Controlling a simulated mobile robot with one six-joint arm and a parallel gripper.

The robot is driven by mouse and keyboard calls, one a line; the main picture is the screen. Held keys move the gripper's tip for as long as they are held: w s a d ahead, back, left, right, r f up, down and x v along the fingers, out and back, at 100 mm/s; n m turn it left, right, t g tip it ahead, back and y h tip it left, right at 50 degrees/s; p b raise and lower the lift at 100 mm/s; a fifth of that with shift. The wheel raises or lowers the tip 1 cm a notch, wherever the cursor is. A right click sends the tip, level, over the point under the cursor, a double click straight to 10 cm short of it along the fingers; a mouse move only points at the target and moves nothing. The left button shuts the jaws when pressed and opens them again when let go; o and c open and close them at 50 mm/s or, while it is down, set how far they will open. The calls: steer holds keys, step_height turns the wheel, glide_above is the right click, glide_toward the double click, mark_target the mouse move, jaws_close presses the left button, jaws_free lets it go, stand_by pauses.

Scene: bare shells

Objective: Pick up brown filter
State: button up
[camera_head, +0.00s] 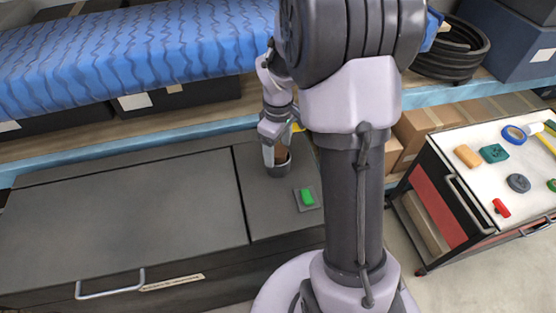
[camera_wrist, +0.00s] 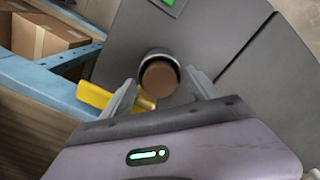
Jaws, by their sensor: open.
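The brown filter (camera_wrist: 158,78) shows as a round brown top inside a dark round holder (camera_wrist: 146,54) in the wrist view. In the head view the brown piece (camera_head: 283,157) and its holder (camera_head: 281,170) stand on the dark grey cabinet top, partly hidden by my gripper. My gripper (camera_head: 271,152) is open, with its fingers close to the filter. In the wrist view the fingers of my gripper (camera_wrist: 163,93) lie to either side of the lower part of the filter, with gaps. Whether they touch it cannot be told.
A yellow piece (camera_wrist: 95,95) lies beside the holder. A green block (camera_head: 307,197) sits on a small grey plate nearby. A blue-patterned roll (camera_head: 130,55) lies on the shelf behind. A cart (camera_head: 480,190) with small items stands right. The cabinet's left top (camera_head: 120,210) is clear.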

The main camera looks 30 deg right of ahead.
jaws_close()
